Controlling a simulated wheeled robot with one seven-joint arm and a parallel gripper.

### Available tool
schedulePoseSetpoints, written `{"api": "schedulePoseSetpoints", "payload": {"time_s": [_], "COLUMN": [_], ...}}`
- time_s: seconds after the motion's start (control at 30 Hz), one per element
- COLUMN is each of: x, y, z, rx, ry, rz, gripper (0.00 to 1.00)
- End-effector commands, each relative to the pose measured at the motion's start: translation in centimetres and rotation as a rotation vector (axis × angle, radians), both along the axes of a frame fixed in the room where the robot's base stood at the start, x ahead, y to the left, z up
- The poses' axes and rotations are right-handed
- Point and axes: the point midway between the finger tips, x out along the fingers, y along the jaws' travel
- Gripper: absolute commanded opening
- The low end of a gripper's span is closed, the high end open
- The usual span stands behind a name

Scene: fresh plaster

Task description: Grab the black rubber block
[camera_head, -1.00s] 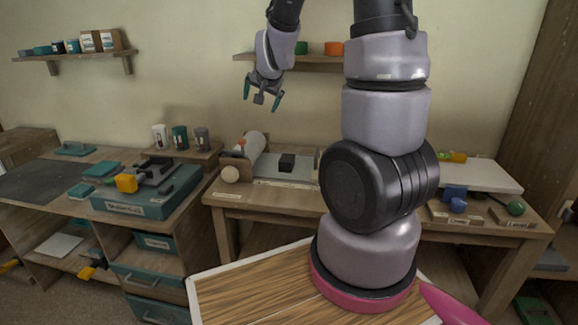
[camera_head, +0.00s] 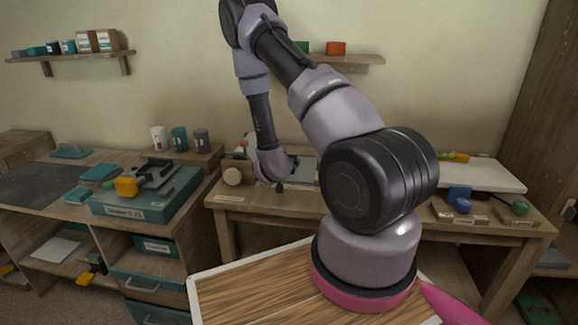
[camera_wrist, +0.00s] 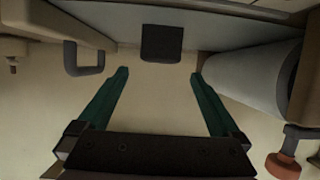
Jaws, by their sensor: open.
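The black rubber block (camera_wrist: 161,43) shows in the wrist view at the top middle, on a pale grey surface. My gripper (camera_wrist: 160,75) is open, with its two teal fingers spread apart and nothing between them. The block lies ahead of the fingertips, roughly centred between them in the picture, and a gap shows. In the head view, my wrist hangs low over the back workbench and hides the block and most of my gripper.
In the wrist view, a pale roll (camera_wrist: 240,80) lies right of the fingers and a grey handle (camera_wrist: 84,58) is at the left. Blue (camera_head: 458,193) and green (camera_head: 520,207) items sit right on the workbench (camera_head: 300,206).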

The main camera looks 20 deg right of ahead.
Motion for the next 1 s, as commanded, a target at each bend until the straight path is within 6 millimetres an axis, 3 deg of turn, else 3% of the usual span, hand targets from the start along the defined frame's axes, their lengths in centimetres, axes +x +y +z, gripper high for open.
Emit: {"api": "schedulePoseSetpoints", "payload": {"time_s": [0.6,0.87,0.9,1.0], "x": [5.6,5.9,5.9,5.9], "y": [-3.9,-4.1,-4.1,-4.1], "z": [-2.7,-2.8,-2.8,-2.8], "rx": [0.001,0.001,0.001,0.001], "ry": [0.0,0.001,0.001,0.001], "rz": [0.0,0.001,0.001,0.001], "gripper": [1.0,1.0,0.96,0.58]}}
